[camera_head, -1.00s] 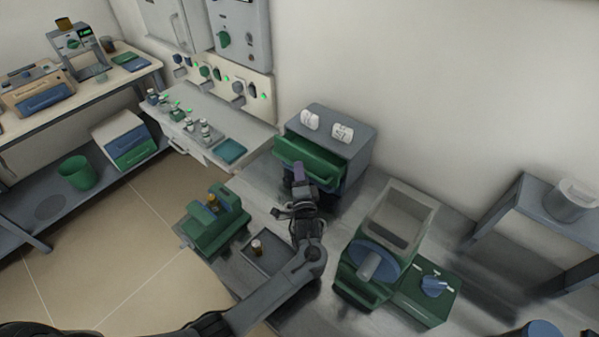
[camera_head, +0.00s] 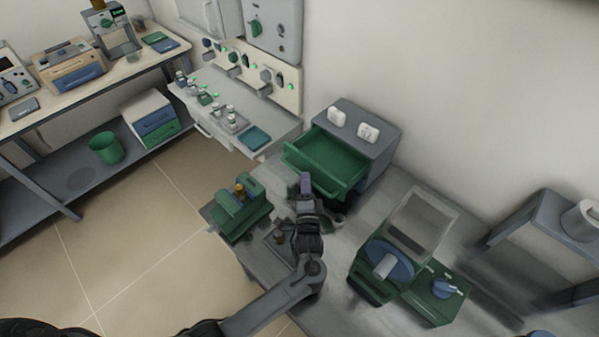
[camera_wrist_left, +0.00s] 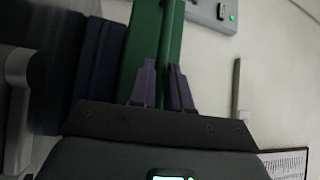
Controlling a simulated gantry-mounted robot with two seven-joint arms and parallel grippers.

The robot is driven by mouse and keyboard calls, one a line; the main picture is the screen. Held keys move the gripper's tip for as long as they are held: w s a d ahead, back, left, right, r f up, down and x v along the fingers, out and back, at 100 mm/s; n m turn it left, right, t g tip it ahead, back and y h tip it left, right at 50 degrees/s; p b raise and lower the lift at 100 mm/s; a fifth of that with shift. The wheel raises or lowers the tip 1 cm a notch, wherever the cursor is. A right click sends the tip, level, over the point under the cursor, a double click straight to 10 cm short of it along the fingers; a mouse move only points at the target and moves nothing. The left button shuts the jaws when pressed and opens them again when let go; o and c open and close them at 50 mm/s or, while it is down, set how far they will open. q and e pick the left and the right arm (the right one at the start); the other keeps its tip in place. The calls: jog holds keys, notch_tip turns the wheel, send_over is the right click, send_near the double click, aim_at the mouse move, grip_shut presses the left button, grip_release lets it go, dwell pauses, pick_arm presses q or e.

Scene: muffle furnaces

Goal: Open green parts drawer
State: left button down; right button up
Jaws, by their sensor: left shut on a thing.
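The green parts drawer (camera_head: 328,160) sits in the grey cabinet (camera_head: 358,118) by the back wall and is pulled well out, with its interior visible. My left gripper (camera_head: 305,181) is at the front of this drawer, coming from below in the head view. In the left wrist view, the two purple fingers of my left gripper (camera_wrist_left: 164,78) close on a thin green part of the drawer (camera_wrist_left: 170,42). The exact contact is partly hidden by the fingers. My right gripper is in neither view.
A green block-shaped stand (camera_head: 240,212) is left of my arm on the metal bench. A green device with a blue disc (camera_head: 390,262) stands to the right. A grey shelf with small bottles (camera_head: 222,108) lies left of the cabinet. Two white labelled items (camera_head: 368,132) are on the cabinet top.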

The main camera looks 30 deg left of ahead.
pick_arm(q)
jog(key=c, duration=1.1)
grip_release()
jog(key=shift+w, duration=0.1)
jog(key=shift+c, duration=0.2)
jog(key=v, duration=1.1)
jog(key=shift+p, duration=0.4)
